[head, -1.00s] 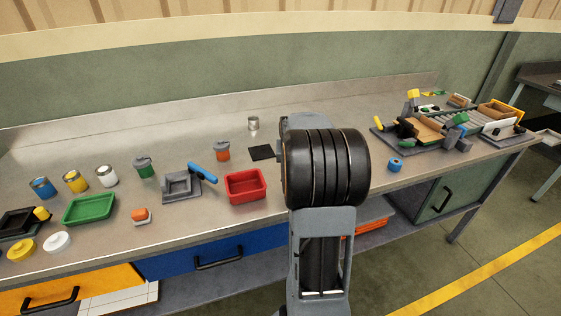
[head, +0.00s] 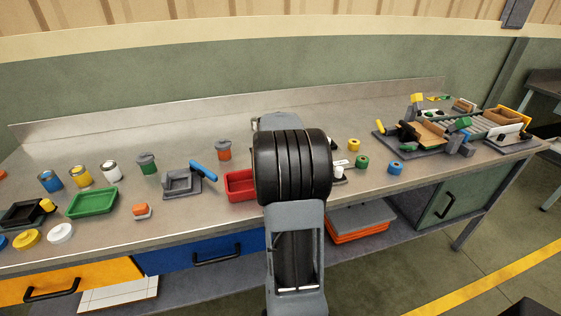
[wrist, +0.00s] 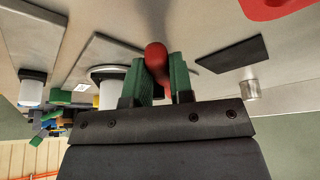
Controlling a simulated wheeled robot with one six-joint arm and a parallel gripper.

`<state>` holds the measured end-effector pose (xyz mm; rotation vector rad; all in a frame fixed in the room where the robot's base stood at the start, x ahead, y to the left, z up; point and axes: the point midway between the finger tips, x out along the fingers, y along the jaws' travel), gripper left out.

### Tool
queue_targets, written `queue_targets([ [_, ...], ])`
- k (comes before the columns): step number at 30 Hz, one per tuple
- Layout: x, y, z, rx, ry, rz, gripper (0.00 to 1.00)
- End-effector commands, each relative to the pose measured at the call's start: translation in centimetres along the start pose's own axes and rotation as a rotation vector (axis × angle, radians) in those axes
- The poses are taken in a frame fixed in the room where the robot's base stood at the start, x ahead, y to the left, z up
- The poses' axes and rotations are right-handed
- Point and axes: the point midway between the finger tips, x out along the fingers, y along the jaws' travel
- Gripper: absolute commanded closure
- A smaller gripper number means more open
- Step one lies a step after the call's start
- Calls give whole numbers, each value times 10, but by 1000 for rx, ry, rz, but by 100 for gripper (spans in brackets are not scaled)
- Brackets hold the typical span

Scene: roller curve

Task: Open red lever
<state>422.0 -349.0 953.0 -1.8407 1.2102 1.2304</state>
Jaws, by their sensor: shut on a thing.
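The red lever (wrist: 156,57) shows in the wrist view as a rounded red handle between the green fingers of my gripper (wrist: 158,75). The fingers are shut on it from both sides. The lower part of the lever and its base are hidden behind the fingers and the gripper body. In the head view my own arm hides both the gripper and the red lever.
A red tray (head: 240,185) is left of my arm, with a blue-handled grey block (head: 182,182) beyond it. In the wrist view a dark flat plate (wrist: 219,54) and a metal cylinder (wrist: 250,84) lie near the gripper.

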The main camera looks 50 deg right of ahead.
Motion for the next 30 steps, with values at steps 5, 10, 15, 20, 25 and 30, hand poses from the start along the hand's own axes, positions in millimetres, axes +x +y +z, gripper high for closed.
queue_targets([
  [5, -1, 0, -1, 8, 1, -1, 70],
  [10, -1, -1, 0, 3, 0, -2, 68],
  [15, -6, -1, 0, 1, 1, -2, 68],
  [20, -28, -1, 0, 1, 4, -4, 68],
  [25, -64, 0, 0, 1, 5, -4, 68],
  [30, -97, 0, 0, 2, 4, -3, 68],
])
